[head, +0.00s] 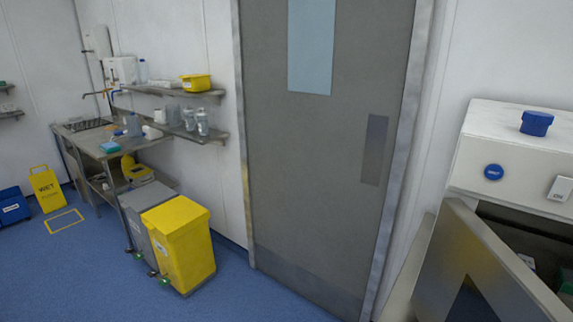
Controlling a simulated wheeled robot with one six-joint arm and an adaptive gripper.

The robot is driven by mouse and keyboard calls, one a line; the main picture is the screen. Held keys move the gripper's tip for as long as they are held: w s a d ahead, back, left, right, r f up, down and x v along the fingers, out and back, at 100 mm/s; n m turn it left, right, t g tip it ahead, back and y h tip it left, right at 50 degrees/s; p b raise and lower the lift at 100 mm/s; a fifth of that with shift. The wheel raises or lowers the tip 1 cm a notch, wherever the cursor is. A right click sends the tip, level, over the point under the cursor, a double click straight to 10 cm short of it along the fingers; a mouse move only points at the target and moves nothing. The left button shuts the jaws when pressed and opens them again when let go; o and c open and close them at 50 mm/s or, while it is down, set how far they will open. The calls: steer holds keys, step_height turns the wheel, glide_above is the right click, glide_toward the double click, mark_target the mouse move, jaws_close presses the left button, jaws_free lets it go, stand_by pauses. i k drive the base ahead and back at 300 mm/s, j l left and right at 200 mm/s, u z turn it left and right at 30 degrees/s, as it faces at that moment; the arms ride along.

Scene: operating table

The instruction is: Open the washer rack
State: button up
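A white cabinet-like machine (510,150) stands at the right edge, with a round blue badge (493,172) and a small white switch plate (561,188) on its front. Below them is a dark opening (520,226) with some small items just visible inside. A grey metal panel (455,250), which looks like its door, stands out at an angle in front of the opening. The picture edge cuts off the machine, and I cannot make out a rack inside. My gripper is not in view.
A blue container (536,122) sits on the machine. A grey door (325,150) is shut in the middle. Yellow (185,240) and grey (148,215) bins, a steel sink bench (95,140) and a yellow wet-floor sign (46,188) stand left. Blue floor (90,275) is clear in front.

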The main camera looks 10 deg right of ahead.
mark_target(549, 255)
steer(key=z, duration=0.95)
steer(key=k+l, duration=0.15)
steer(key=l, duration=0.25)
steer(key=k+l, duration=0.2)
steer(key=l, duration=0.2)
steer(key=i+j, duration=0.15)
steer(key=j, duration=0.25)
steer(key=i+j, duration=0.2)
steer(key=j, duration=0.15)
